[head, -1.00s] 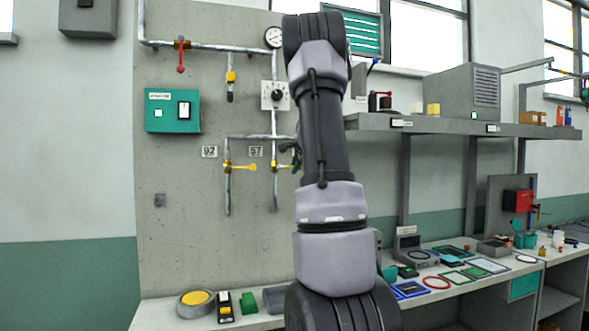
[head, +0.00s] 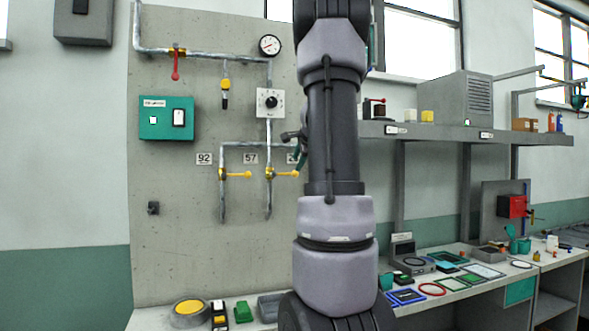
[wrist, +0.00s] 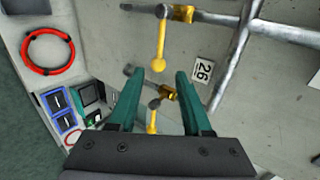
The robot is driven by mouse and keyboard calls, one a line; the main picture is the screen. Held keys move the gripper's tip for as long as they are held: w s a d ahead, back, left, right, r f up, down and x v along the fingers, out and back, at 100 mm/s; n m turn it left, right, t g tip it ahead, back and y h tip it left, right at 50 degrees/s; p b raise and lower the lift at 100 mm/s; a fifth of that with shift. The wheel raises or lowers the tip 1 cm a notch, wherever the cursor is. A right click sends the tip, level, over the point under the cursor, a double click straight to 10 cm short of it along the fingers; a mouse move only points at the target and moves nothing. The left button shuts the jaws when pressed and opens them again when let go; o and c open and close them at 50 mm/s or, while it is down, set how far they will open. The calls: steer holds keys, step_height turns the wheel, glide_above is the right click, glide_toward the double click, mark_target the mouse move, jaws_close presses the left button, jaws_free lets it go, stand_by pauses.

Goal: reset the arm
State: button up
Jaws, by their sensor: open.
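My gripper (wrist: 160,74) shows in the wrist view as two teal fingers standing apart, with nothing held between them. Behind them is the concrete panel with grey pipes. A yellow valve lever (wrist: 160,48) lies beyond the fingertips. A second yellow lever (wrist: 152,121) shows in the gap between the fingers; contact cannot be told. The number plate 26 (wrist: 203,71) is right of the right fingertip. In the head view my arm stands nearly upright in front of the panel's right edge. It hides most of my gripper and part of the pipework.
The panel (head: 170,245) carries a teal switch box (head: 166,118), a red lever (head: 175,66), a gauge (head: 269,45) and a dial (head: 269,102). A shelf (head: 480,135) and a cluttered bench (head: 470,290) are right of my arm. A red ring (wrist: 47,52) shows in the wrist view.

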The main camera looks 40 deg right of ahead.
steer(key=shift+s+a+r, duration=0.15)
steer(key=shift+s+r, duration=0.15)
steer(key=shift+s, duration=0.25)
steer(key=s+a+f+n+g+y, duration=0.15)
steer(key=s+a+n, duration=0.35)
steer(key=a, duration=0.7)
steer(key=s+a+n+t+y, duration=0.1)
steer(key=s+a+n+y, duration=0.4)
steer(key=a, duration=0.6)
steer(key=s+a+f+n+g, duration=0.1)
steer(key=s+a+f+n, duration=0.2)
steer(key=s+a, duration=0.3)
steer(key=s+a+f+n+g+h, duration=0.1)
steer(key=s+a+f+n, duration=0.3)
steer(key=s, duration=0.6)
steer(key=shift+s+a+f+g, duration=0.25)
steer(key=shift+a+f+g, duration=0.35)
steer(key=shift+a, duration=0.25)
steer(key=shift+o, duration=0.3)
steer(key=shift+r, duration=0.15)
